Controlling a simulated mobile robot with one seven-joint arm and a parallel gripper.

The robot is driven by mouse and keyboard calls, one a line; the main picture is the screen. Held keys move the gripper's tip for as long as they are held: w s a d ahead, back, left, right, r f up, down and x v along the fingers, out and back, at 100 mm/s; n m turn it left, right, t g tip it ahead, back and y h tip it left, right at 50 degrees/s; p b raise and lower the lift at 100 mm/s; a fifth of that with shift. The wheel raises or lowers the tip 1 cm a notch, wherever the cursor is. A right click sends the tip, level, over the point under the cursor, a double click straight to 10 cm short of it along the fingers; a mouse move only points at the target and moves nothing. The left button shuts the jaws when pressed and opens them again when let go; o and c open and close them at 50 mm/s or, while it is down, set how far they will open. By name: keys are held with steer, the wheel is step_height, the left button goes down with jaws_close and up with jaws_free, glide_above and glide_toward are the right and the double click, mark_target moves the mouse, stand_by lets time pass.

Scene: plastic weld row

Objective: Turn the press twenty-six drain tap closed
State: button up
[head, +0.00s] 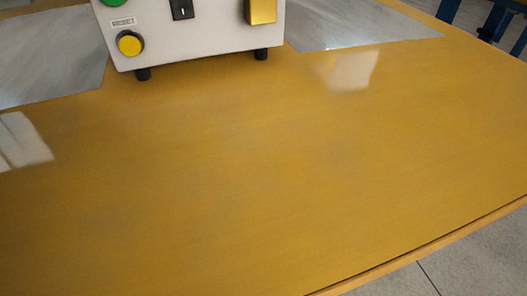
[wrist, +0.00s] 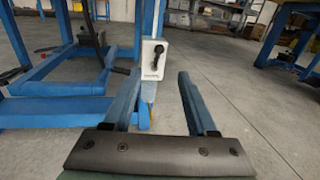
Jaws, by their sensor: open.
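A white plate or box with a black lever handle, which looks like the drain tap (wrist: 154,59), is mounted on a blue upright in the wrist view. The lever slants from upper right to lower left, and a small label under it is too small to read. My gripper (wrist: 160,80) is open and empty in the wrist view, its two blue-grey fingers pointing ahead. The tap shows between the fingertips, nearer the left one, and beyond them. Nothing touches the lever. The head view shows neither the tap nor my gripper.
Blue frame legs and beams (wrist: 50,110) stand left of the tap, and another blue frame (wrist: 285,35) stands at right. Grey floor (wrist: 245,95) is open between them. The head view shows a yellow-brown tabletop (head: 260,170) with a white control box (head: 210,38) at its back.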

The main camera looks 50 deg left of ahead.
steer(key=b+x, duration=0.5)
steer(key=x, duration=0.7)
steer(key=shift+w+a, duration=0.15)
steer(key=shift+a, duration=0.2)
jaws_close()
